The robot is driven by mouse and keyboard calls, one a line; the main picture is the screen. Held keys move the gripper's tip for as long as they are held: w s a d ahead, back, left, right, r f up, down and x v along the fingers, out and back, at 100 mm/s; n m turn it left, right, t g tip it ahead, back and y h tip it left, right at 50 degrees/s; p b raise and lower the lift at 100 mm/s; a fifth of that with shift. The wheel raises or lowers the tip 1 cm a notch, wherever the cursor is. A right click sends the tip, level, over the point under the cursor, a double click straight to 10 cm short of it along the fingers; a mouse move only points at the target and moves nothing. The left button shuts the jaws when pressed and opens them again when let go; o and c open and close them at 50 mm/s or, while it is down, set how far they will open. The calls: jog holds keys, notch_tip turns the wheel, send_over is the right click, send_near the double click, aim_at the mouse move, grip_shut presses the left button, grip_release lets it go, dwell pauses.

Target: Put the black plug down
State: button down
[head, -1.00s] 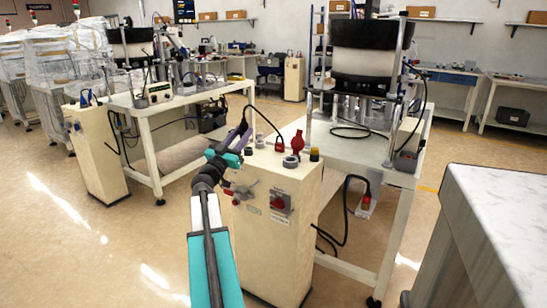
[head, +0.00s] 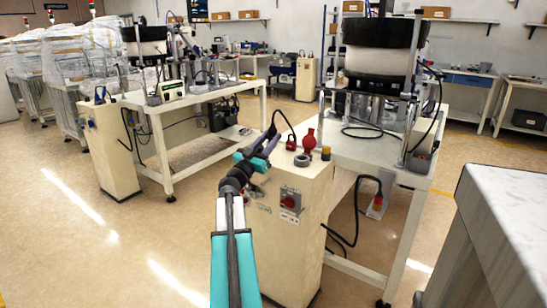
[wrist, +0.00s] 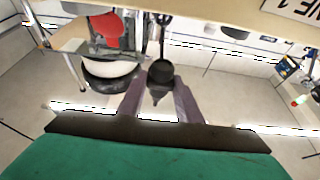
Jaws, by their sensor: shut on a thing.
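My gripper (head: 270,139) is shut on the black plug (wrist: 160,76), which sits between its two purple fingers in the wrist view. In the head view the plug shows only as a small dark tip among the fingers. The gripper is over the left side of the top of a cream cabinet (head: 297,230). A black cable arches up beside the gripper. I cannot tell whether the plug touches the cabinet top.
On the cabinet top stand a red plug-like piece (head: 291,144), a red bottle-shaped piece (head: 309,141), a grey ring (head: 301,160) and a yellow-capped piece (head: 326,153). A white bench (head: 385,160) with a bowl feeder (head: 382,50) is behind. A marble-topped counter (head: 520,215) is at right.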

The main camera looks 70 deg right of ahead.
jog(key=shift+f+b, duration=0.3)
jog(key=shift+f, duration=1.3)
jog(key=shift+f+b, duration=0.6)
jog(key=shift+f, duration=1.25)
jog(key=shift+f, duration=0.2)
jog(key=c, duration=1.3)
grip_release()
jog(key=shift+r, duration=0.2)
jog(key=shift+a, duration=0.2)
jog(key=p+v, duration=0.1)
jog(key=v, duration=1)
jog(key=shift+w+a+f+p, duration=0.1)
jog(key=shift+a+f+p, duration=0.05)
jog(key=shift+a+p, duration=0.2)
